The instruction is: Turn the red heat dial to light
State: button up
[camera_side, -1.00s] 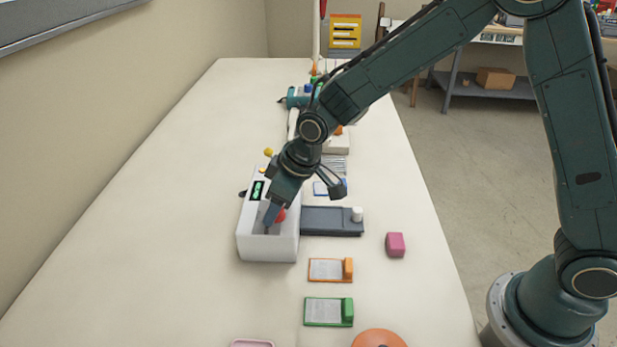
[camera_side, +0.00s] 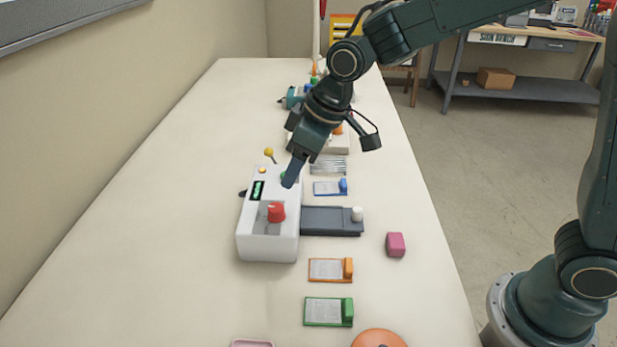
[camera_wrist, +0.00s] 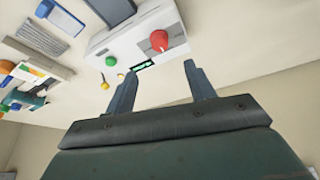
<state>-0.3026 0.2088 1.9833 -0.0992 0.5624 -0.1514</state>
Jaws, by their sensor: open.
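The red heat dial (camera_side: 276,212) stands in the recessed front panel of the white laminator (camera_side: 268,246). It also shows in the wrist view (camera_wrist: 159,40), with a pointed shape. Its setting marks are too small to read. My gripper (camera_side: 289,182) is above the laminator's back right part, up and behind the dial, and apart from it. In the wrist view its two fingers (camera_wrist: 157,82) are spread with nothing between them, and the dial lies beyond them. A green button (camera_wrist: 111,61) and a lit green display (camera_side: 257,191) are on the laminator.
A dark grey tray (camera_side: 325,221) with a white knob (camera_side: 357,214) adjoins the laminator's right side. A yellow-tipped lever (camera_side: 269,152) rises behind it. Orange (camera_side: 325,270) and green (camera_side: 323,312) card holders and a pink block (camera_side: 396,244) lie nearby. The table's left side is clear.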

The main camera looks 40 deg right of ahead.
jog(key=shift+v, duration=1.25)
jog(key=s+d+r+m+h, duration=0.1)
jog(key=s+d+r+m, duration=0.1)
jog(key=s+d, duration=0.5)
jog(key=s+d+r+m+t+h, duration=0.1)
jog(key=s+d+r+m, duration=0.2)
jog(key=s+d, duration=0.5)
jog(key=s+m, duration=0.1)
jog(key=s, duration=0.7)
jog(key=shift+s+t, duration=0.3)
jog(key=shift+s, duration=0.05)
